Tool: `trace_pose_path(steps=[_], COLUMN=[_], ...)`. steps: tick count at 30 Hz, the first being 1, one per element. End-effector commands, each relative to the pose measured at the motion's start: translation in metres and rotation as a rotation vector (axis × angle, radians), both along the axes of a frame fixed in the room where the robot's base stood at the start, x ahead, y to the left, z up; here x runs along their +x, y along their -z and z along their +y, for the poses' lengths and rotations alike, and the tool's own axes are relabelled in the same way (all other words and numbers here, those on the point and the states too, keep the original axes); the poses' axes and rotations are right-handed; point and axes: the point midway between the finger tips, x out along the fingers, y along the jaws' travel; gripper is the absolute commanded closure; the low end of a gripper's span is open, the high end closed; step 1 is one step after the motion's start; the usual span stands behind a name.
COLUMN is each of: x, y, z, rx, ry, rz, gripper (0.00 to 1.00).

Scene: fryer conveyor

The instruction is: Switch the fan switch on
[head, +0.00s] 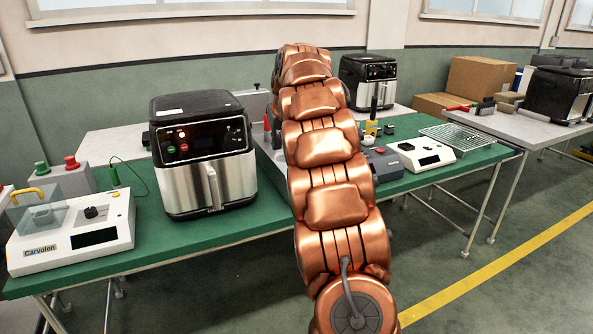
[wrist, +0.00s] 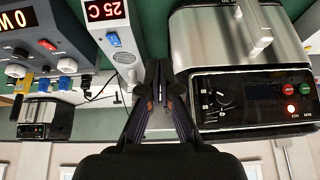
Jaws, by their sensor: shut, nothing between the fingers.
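My gripper (wrist: 160,76) is shut and empty in the wrist view, which is upside down. Its fingertips point toward the space between a white device (wrist: 127,62) and an air fryer. A grey power unit (wrist: 75,23) has a red rocker switch (wrist: 46,44). I cannot read which switch is labelled fan. In the head view my copper arm covers the middle of the bench and hides my gripper.
The near air fryer (head: 203,152) stands on the green bench (head: 262,207); its front also shows in the wrist view (wrist: 257,98). A Carvolen box (head: 75,235) is at left, and a white unit (head: 420,155) and wire rack (head: 457,138) at right.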

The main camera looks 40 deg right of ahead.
Motion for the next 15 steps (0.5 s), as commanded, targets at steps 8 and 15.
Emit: trace_pose_path(steps=[8,15], x=[0.015,0.015], y=[0.022,0.025], z=[-0.09,-0.122], rx=[-0.055,-0.08], ry=[-0.009,-0.02], rz=[-0.109,-0.159], gripper=[1.0,1.0])
